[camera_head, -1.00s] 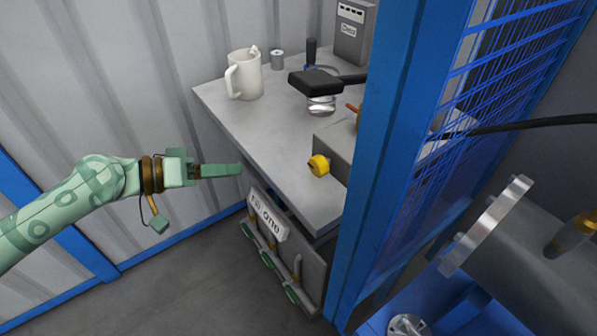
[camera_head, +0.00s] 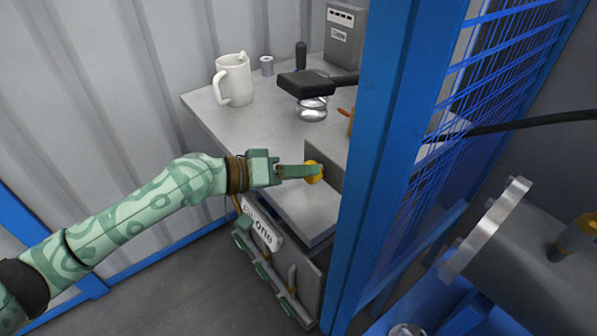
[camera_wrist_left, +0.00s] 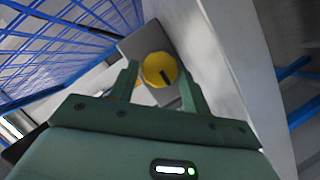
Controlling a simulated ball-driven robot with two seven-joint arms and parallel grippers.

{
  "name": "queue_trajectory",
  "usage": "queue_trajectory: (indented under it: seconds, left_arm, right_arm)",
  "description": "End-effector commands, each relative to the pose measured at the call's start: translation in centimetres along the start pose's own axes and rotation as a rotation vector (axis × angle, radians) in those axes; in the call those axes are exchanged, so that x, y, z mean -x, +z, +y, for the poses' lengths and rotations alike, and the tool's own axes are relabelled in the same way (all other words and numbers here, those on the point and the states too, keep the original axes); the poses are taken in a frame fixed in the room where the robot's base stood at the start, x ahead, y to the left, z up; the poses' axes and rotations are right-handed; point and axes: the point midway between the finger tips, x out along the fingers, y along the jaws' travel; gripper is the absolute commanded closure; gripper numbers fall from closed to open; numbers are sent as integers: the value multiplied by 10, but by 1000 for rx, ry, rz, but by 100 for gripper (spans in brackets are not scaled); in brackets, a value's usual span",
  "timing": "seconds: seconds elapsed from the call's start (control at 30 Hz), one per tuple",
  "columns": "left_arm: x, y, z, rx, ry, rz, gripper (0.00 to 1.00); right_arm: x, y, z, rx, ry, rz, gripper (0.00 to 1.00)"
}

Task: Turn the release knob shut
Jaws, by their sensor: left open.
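The release knob (camera_head: 314,172) is yellow and sits on the side of a grey box (camera_head: 326,156) on the workbench. My left gripper (camera_head: 306,172) reaches it from the left, with its fingertips at the knob in the head view. In the left wrist view the knob (camera_wrist_left: 159,70) shows a dark slot mark and lies between and just beyond the two open green fingers (camera_wrist_left: 160,80). I cannot tell whether a finger touches it. My right gripper is not in view.
The grey workbench (camera_head: 262,135) carries a white mug (camera_head: 233,80), a small metal cylinder (camera_head: 267,65) and a black-handled tool (camera_head: 306,86). A blue post (camera_head: 385,150) and mesh panel stand close right of the knob. A large flanged shell (camera_head: 490,230) is at the right.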

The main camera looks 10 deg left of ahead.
Motion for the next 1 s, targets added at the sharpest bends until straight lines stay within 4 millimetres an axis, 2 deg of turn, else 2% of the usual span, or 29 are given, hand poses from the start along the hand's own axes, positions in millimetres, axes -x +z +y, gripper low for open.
queue_trajectory:
  seconds: [0.3, 0.4, 0.43, 0.67, 0.9, 1.0]
  left_arm:
    - [-3, 0, 0, -1, 0, 0, 52]
    - [-3, 0, 0, -1, 0, 0, 80]
    - [-3, 0, 0, -1, 0, 0, 84]
    - [-3, -1, 1, -9, -4, 0, 84]
    - [-1, -2, 4, -83, -35, 1, 84]
    - [-1, -3, 7, -145, -60, 2, 84]
  right_arm:
    - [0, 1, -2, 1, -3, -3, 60]
    - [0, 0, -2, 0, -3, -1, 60]
    - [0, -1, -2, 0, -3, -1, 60]
    - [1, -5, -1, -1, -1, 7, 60]
    - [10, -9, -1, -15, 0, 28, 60]
    - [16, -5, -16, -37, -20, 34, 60]
